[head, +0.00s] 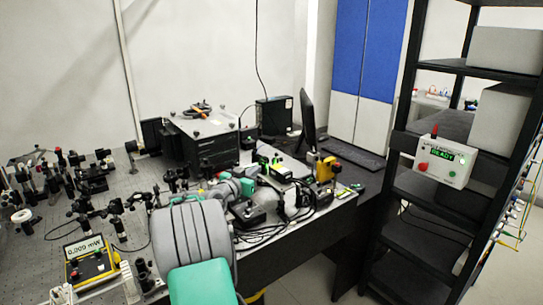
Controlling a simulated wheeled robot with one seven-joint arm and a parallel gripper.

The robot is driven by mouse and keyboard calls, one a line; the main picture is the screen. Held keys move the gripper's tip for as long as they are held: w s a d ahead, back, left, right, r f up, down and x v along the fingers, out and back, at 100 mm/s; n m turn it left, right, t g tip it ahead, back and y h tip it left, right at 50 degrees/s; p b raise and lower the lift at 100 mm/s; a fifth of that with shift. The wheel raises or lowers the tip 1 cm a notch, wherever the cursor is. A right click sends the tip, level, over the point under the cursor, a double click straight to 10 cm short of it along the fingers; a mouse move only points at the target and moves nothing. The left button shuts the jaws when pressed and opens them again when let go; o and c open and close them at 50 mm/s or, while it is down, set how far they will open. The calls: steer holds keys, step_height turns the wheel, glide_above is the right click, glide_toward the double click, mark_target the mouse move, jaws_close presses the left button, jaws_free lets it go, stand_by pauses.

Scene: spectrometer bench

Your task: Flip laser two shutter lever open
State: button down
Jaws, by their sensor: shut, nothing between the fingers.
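My arm reaches from the bottom centre up over the optical bench, with grey and green links. My gripper (248,186) is at its far end, low among the crowded parts at the right side of the bench. It is shut, and nothing shows held in it; its fingertips are small and hard to make out. Laser two and its shutter lever cannot be told apart with certainty from the small parts there. The lever's position cannot be read, and my arm hides part of that area.
A large dark instrument with a light top (203,122) stands behind the arm. A yellow device (325,169) stands near the bench's right edge among cables. A yellow-black meter (90,262) is at front left. A black shelf rack holds a READY box (444,161) on the right.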

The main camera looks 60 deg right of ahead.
mark_target(272, 167)
steer(key=d+p, duration=0.1)
steer(key=d, duration=0.3)
steer(key=d+p, duration=0.1)
steer(key=d, duration=0.3)
steer(key=d+f+p, duration=0.1)
steer(key=d, duration=0.4)
steer(key=shift+p, duration=0.4)
steer(key=shift+r, duration=0.1)
